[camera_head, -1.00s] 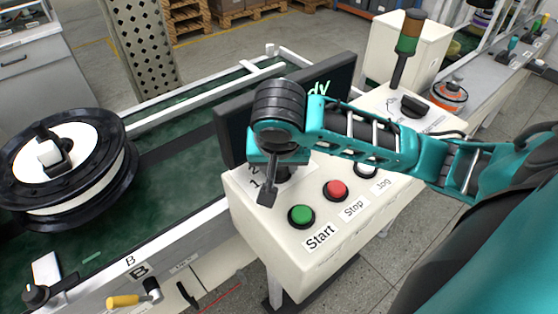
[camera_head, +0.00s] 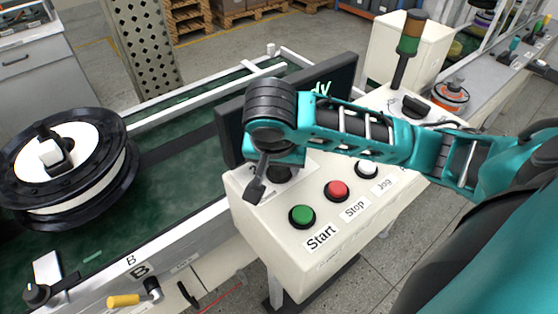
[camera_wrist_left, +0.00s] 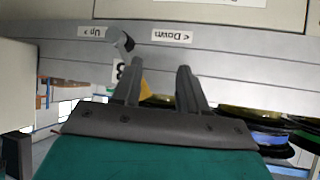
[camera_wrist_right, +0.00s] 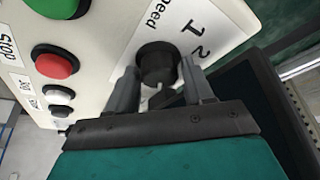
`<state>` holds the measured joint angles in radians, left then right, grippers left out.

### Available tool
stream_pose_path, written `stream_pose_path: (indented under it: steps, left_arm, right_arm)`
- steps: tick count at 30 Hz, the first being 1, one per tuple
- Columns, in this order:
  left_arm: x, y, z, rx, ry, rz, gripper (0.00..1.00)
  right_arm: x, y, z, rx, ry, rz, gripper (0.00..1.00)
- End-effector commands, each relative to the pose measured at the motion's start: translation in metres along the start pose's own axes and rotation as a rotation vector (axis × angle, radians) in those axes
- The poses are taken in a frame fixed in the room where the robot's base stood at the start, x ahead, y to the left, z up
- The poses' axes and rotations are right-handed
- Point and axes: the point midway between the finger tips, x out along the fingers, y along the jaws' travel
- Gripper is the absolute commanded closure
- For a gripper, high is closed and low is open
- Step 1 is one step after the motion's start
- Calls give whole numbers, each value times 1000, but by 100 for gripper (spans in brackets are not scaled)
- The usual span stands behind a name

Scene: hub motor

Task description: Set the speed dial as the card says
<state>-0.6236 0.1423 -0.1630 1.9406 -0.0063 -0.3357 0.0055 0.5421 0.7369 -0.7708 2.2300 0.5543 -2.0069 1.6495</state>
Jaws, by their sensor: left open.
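The speed dial (camera_wrist_right: 157,66) is a black round knob with a pointer on the white control panel (camera_wrist_right: 115,30). In the right wrist view the digits 1 and 2 and part of the word "Speed" show beside it. My right gripper (camera_wrist_right: 160,85) is open, its fingers on either side of the dial; I cannot tell whether they touch it. In the head view the right gripper (camera_head: 262,182) hides most of the dial and its scale. My left gripper (camera_wrist_left: 158,85) is open and empty.
The panel also has a green Start button (camera_head: 302,215), a red Stop button (camera_head: 337,190) and a white Jog button (camera_head: 366,169). A dark screen (camera_head: 345,80) stands behind it. A yellow-handled crank (camera_head: 123,300) is at the front.

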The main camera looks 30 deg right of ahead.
Motion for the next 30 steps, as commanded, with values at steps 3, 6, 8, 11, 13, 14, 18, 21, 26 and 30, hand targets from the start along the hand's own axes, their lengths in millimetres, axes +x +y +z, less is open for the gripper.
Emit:
stream_pose_path:
  steps: [3, 6, 8, 11, 13, 14, 18, 21, 26, 30]
  left_arm:
    - [0, 0, 0, 0, 0, 0, 57]
    - [0, 0, 0, 0, -1, -1, 57]
    - [0, 0, 0, 1, -1, -1, 57]
    - [0, 0, 0, 1, -1, -1, 57]
    - [0, 0, 0, 1, -1, -1, 57]
    - [0, 0, 0, 1, -1, -1, 57]
    - [0, -1, 1, 1, -2, -1, 57]
    - [0, -1, 1, 1, -2, -1, 57]
    - [0, 0, 1, 1, -2, -1, 57]
    - [0, 0, 1, 1, -3, -1, 57]
  right_arm:
    - [0, 0, 0, -1, 0, 0, 48]
    - [0, 0, 0, -1, 0, 0, 48]
    - [0, 0, 0, -2, 0, 0, 48]
    - [-4, -1, 0, -2, 2, -3, 48]
    - [-8, -1, -1, -4, 4, -5, 48]
    - [-11, -2, -1, -4, 5, -7, 48]
    - [-23, -1, -2, -3, 6, -4, 48]
    - [-32, -1, -2, -2, 6, -4, 48]
    - [-48, -1, -1, -3, 4, -4, 48]
    - [-63, -1, -1, -1, 5, -4, 48]
